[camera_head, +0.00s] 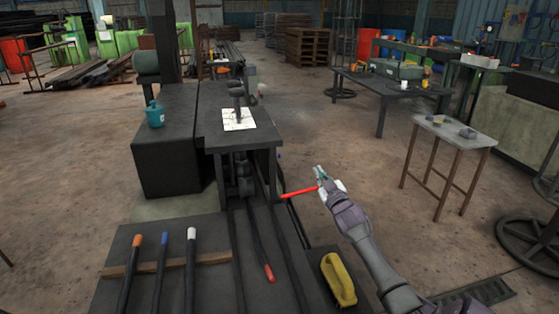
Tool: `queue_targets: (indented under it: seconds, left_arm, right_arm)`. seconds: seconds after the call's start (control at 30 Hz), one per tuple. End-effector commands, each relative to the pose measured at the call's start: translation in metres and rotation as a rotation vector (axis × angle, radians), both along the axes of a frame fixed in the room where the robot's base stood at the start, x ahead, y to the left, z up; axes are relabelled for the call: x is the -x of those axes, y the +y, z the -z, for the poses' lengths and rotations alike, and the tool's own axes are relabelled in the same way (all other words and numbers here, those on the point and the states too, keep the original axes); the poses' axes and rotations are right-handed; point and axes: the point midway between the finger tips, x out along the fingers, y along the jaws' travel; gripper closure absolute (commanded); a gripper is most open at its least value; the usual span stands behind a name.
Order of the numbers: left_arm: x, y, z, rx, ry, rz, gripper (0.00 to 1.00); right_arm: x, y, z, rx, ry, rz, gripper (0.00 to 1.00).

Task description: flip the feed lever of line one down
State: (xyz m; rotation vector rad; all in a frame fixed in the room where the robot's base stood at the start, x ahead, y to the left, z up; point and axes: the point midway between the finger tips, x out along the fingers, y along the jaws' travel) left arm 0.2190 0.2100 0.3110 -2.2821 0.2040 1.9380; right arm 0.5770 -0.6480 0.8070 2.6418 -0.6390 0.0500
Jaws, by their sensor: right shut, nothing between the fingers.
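A lever with a bright red handle (300,192) sticks out to the right from the side of the dark machine (240,135), nearly level in the picture. No label shows which line it serves. My right gripper (319,171) is shut and empty. Its fingers show just above and right of the red handle's outer end, near the wrist; I cannot tell whether they touch. Another rod ends in a red tip (269,273). My left gripper is not in view.
A yellow handled block (339,279) lies on the dark deck at the front. A teal can (155,114) stands on the black box at left. A small table (455,131) stands at right. Open floor lies between it and the machine.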

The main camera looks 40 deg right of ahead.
Motion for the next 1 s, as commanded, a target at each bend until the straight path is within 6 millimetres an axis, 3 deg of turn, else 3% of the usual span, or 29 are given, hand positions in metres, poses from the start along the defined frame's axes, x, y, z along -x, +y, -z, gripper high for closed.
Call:
queue_targets:
  seconds: [0.4,1.0]
  left_arm:
    - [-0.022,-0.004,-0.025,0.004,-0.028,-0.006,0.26]
    - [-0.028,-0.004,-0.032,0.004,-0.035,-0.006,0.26]
  right_arm:
    - [0.008,-0.016,0.035,-0.214,-0.119,0.001,1.00]
    - [0.010,-0.017,0.047,-0.268,-0.138,0.003,1.00]
